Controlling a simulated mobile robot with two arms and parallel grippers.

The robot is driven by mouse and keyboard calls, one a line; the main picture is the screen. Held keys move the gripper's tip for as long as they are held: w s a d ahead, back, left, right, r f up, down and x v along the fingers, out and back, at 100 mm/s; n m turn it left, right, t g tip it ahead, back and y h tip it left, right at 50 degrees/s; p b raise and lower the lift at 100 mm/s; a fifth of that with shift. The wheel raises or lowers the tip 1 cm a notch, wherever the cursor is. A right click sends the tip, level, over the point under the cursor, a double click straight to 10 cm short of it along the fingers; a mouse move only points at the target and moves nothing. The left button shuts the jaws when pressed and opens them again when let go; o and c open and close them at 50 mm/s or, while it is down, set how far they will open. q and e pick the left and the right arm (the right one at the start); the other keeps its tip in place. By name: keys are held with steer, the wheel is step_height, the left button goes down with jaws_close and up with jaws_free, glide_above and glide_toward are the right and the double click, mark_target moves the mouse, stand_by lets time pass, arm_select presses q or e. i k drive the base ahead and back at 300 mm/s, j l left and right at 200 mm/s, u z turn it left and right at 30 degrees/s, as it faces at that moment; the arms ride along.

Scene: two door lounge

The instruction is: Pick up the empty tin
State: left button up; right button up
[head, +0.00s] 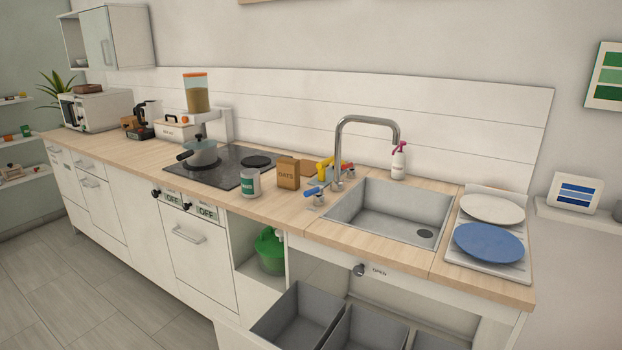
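A small tin (250,182) with a green label stands upright on the wooden counter, at the front right corner of the black hob. It is light grey around the label. I cannot see into it well enough to tell whether it is empty. A brown oats box (287,173) stands a little to its right. Neither of my grippers shows in the head view.
A pot (201,153) sits on the hob (226,170). The sink (392,213) with a tall tap (366,122) is to the right, then a blue plate (488,243) and a white plate (492,208). A drawer with grey bins (297,316) stands open below. Grey floor (90,300) is clear at left.

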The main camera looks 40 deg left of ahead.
mark_target(250, 177)
steer(key=j+z, duration=0.2)
steer(key=j, duration=0.2)
steer(key=j+z, duration=0.15)
steer(key=j, duration=0.25)
steer(key=k+j+z, duration=0.2)
steer(key=j, duration=0.2)
steer(key=j+z, duration=0.15)
steer(key=j, duration=0.25)
steer(key=k+j+z, duration=0.2)
steer(key=j, duration=0.2)
steer(key=k+j+z, duration=0.15)
steer(key=j, duration=0.2)
steer(key=k+j+z, duration=0.2)
steer(key=j, duration=0.15)
steer(key=i, duration=0.1)
